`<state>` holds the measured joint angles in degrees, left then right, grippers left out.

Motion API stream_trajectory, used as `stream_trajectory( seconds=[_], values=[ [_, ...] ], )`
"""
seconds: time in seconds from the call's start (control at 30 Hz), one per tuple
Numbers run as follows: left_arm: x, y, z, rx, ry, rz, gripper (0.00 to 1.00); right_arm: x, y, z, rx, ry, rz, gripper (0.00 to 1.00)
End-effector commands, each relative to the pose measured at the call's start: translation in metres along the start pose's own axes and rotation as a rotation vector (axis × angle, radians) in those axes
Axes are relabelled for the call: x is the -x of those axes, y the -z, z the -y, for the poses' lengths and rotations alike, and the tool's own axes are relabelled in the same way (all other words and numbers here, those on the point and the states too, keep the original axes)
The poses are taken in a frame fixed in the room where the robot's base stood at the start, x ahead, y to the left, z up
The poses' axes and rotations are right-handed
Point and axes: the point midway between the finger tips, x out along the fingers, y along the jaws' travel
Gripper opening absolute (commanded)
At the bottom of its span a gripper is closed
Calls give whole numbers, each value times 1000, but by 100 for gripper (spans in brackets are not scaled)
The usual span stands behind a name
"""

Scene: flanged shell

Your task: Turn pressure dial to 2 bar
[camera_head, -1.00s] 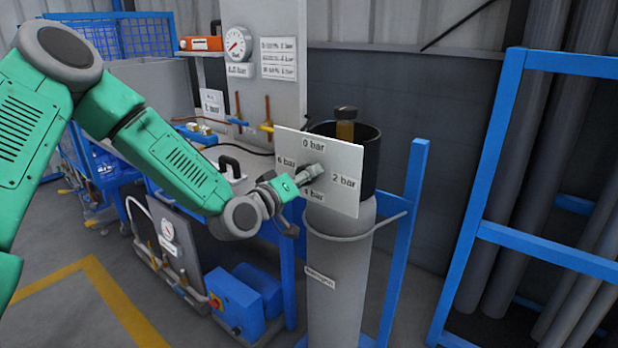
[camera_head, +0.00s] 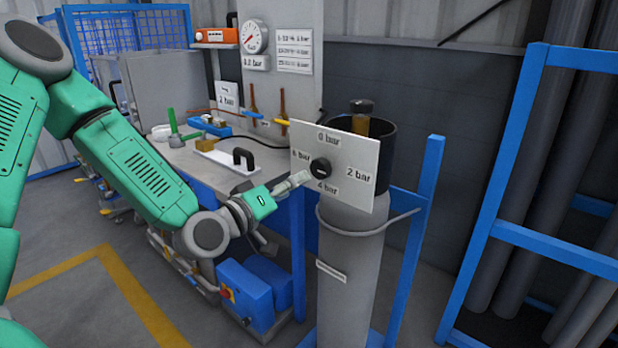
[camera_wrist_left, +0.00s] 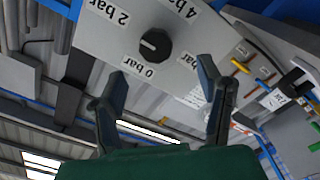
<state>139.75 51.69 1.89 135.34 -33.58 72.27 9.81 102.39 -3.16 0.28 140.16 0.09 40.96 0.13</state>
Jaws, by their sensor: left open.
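The pressure dial (camera_head: 320,167) is a round black knob with a pale mark on a white plate (camera_head: 362,155). The plate reads 0 bar at top, 2 bar at right, 4 bar at bottom and 6 bar at left. I cannot tell surely which label the mark points to. My left gripper (camera_head: 297,182) is just left of and below the dial, apart from it. In the left wrist view, my left gripper (camera_wrist_left: 162,75) is open and empty, with the dial (camera_wrist_left: 155,45) beyond the fingertips. My right gripper is not in view.
A grey cylinder (camera_head: 350,275) stands below the plate, beside a blue frame (camera_head: 415,210). A workbench with a black-handled white block (camera_head: 225,158) is behind my left arm. A round gauge (camera_head: 253,37) is on the back panel. A blue rack with grey pipes stands at right.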

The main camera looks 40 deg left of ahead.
Motion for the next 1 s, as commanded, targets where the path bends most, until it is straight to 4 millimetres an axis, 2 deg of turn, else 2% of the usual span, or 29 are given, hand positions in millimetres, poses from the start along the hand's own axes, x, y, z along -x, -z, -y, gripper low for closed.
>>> stream_trajectory(
  seconds=[0.1,0.2,0.83,0.93,1.0],
  values=[
    [16,1,1,1,0,-2,61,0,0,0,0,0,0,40],
    [23,0,0,-1,-1,0,61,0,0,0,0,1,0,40],
    [25,-2,1,-3,3,5,61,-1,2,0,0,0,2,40],
    [26,-18,8,-30,31,61,61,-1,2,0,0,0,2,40],
    [29,-44,18,-72,75,151,61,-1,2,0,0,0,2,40]
  ],
)
